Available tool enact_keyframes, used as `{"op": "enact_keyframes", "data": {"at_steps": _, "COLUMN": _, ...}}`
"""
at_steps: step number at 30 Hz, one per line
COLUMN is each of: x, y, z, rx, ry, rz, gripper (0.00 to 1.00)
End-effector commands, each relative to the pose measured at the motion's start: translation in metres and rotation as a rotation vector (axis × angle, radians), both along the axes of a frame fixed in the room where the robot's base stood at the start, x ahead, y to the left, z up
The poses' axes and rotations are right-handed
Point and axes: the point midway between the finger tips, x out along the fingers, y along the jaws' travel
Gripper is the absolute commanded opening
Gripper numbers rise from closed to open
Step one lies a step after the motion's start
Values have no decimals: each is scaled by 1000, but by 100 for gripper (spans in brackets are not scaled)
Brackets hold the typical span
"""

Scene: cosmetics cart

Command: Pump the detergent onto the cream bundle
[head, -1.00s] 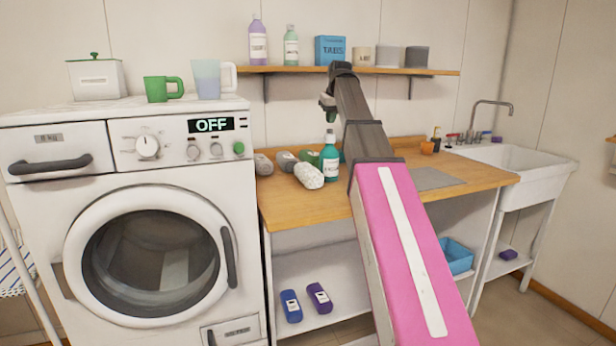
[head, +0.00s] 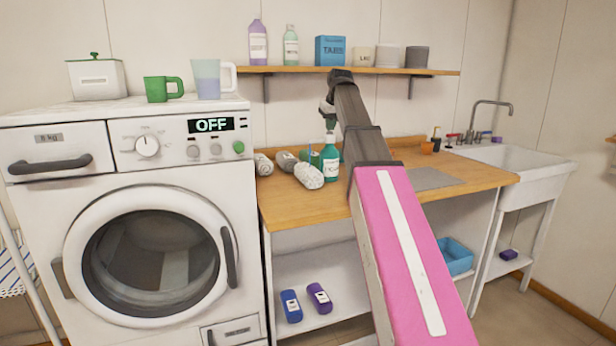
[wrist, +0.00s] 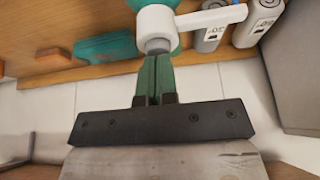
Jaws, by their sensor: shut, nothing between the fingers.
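The teal detergent bottle (head: 331,165) stands upright on the wooden counter. In the wrist view its white pump spout (wrist: 212,17) points right. A pale speckled bundle, which looks like the cream one (head: 308,176), lies on the counter just left of the bottle. My gripper (head: 328,116) points down above the bottle. Its green fingers are shut and empty in the wrist view (wrist: 157,57), with their tips right at the pump head. I cannot tell whether they touch it.
Other rolled bundles lie near the bottle, a grey one (head: 285,160) and another at the counter's left end (head: 263,164). A shelf (head: 350,71) with bottles and boxes hangs above. The washing machine (head: 150,210) stands left. The counter's right part is mostly clear.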

Motion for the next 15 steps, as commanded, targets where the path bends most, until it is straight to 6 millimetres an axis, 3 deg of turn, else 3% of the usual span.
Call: {"op": "enact_keyframes", "data": {"at_steps": 15, "x": 0, "y": 0, "z": 2, "rx": 0, "ry": 0, "rz": 0, "gripper": 0}}
